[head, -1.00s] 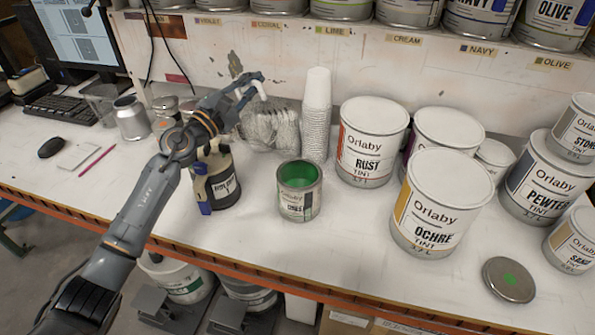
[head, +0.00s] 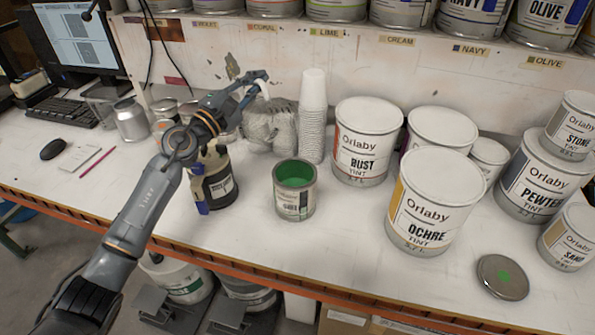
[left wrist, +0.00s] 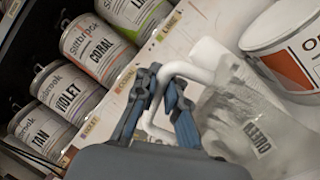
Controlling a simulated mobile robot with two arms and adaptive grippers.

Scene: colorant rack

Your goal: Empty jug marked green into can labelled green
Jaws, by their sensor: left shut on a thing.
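A clear, crumpled-looking jug (head: 272,128) with a white handle stands at the back of the bench, left of the stacked cups. My left gripper (head: 258,82) is shut on the jug's handle (left wrist: 186,68). I cannot tell whether the jug is off the bench; no liquid in it is clear to see. An open can (head: 294,203) with green paint inside stands upright in front of the jug; its label is too small to read. My right gripper is not in view.
A stack of white cups (head: 312,115) stands right of the jug. Tint cans, RUST (head: 362,150) and OCHRE (head: 425,215), stand further right. A dark bottle (head: 217,185) is under my left arm. A lid with a green dot (head: 503,277) lies at the front right.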

